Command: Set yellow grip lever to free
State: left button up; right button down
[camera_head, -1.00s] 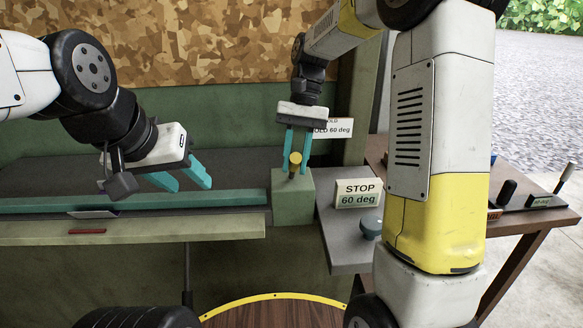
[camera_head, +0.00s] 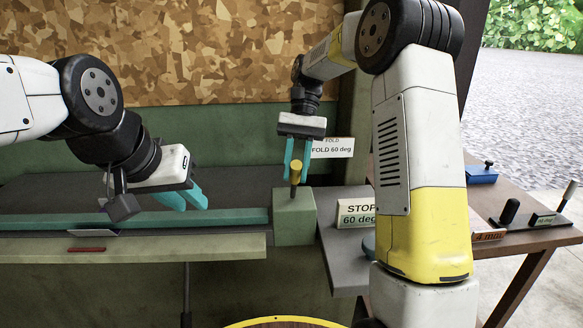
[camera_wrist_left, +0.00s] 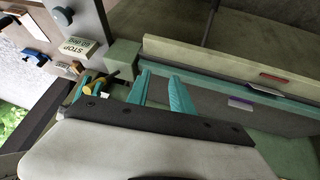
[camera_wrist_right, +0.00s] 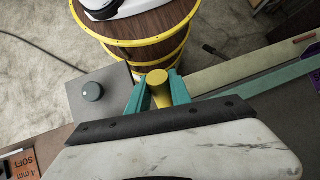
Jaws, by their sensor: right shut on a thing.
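The yellow grip lever (camera_head: 296,168) stands up from a green block (camera_head: 294,222) at the end of the long green rail. Its round yellow top shows in the right wrist view (camera_wrist_right: 157,78). My right gripper (camera_head: 297,165) comes down from above and is shut on the lever, one teal finger on each side. My left gripper (camera_head: 190,200) hangs above the teal bar (camera_head: 140,219), left of the lever. Its teal fingers are apart with nothing between them, as the left wrist view (camera_wrist_left: 163,92) also shows.
A "STOP 60 deg" sign (camera_head: 356,213) stands on a grey plate right of the block. A "FOLD 60 deg" sign (camera_head: 332,148) is behind. A brown table (camera_head: 530,240) at the right holds a blue item (camera_head: 482,174) and a black knob (camera_head: 509,211). A yellow-rimmed barrel (camera_wrist_right: 140,42) stands below.

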pick_arm(q)
jog(key=shift+w+d+m, duration=0.1)
jog(key=shift+d+m, duration=0.15)
jog(key=shift+m, duration=0.35)
jog(key=c, duration=0.3)
jog(key=shift+w+d+r+m, duration=0.15)
jog(key=shift+d+m, duration=0.2)
jog(key=shift+m, duration=0.55)
grip_shut()
jog(key=m+y, duration=0.2)
jog(key=m, duration=3.2)
send_near(296, 170)
jog(key=s+a, duration=0.1)
jog(key=s, duration=0.6)
jog(key=shift+m+t, duration=0.3)
jog(key=shift+t, duration=0.1)
jog(key=shift+w+d+f, duration=0.15)
jog(key=shift+w+f, duration=1.05)
jog(key=shift+w, duration=0.35)
jog(key=shift+w+d+f, duration=0.15)
jog(key=shift+w+f, duration=1)
jog(key=shift+w, duration=0.4)
jog(key=shift+w+d+f, duration=0.15)
jog(key=shift+w+f, duration=1.05)
jog(key=shift+w, duration=0.4)
